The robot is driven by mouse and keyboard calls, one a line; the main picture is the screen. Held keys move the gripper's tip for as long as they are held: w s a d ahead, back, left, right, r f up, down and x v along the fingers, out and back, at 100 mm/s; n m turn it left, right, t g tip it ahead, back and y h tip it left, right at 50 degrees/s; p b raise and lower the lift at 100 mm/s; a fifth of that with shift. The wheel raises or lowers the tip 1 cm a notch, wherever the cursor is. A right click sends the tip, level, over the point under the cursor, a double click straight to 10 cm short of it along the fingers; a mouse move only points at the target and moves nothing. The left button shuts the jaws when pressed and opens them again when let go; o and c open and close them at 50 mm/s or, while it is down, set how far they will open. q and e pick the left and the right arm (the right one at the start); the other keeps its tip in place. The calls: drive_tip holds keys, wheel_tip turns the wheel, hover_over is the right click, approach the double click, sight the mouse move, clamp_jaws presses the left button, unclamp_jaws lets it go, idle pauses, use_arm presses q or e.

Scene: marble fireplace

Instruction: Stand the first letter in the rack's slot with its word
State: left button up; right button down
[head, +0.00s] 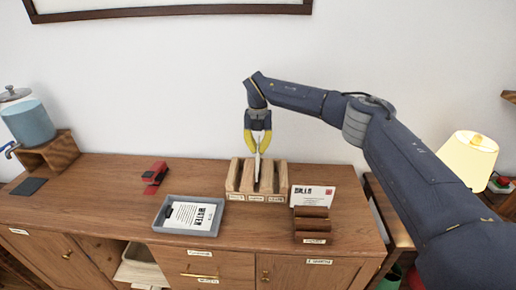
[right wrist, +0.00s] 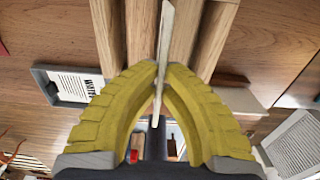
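My right gripper (head: 258,152) points down over the wooden rack (head: 274,198). Its yellow fingertips (right wrist: 160,70) are closed on a thin white letter (right wrist: 166,35), seen nearly edge-on. In the head view the letter (head: 257,168) hangs upright, its lower part between the rack's middle dividers. I cannot tell whether it touches the slot's bottom. The rack has small word labels on its front, too small to read. My left gripper is out of view.
A grey tray (head: 161,226) with a printed white sheet (head: 191,215) lies left of the rack. A red stapler-like object (head: 154,176) lies behind it. A water dispenser (head: 28,122) stands far left and a lit lamp (head: 468,158) right.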

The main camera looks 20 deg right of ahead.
drive_tip(key=shift+f, duration=3.8)
idle(0.5)
drive_tip(key=c, duration=1.5)
unclamp_jaws()
drive_tip(key=shift+r, duration=0.1)
drive_tip(key=shift+r, duration=4.4)
drive_tip(key=shift+a+r, duration=0.1)
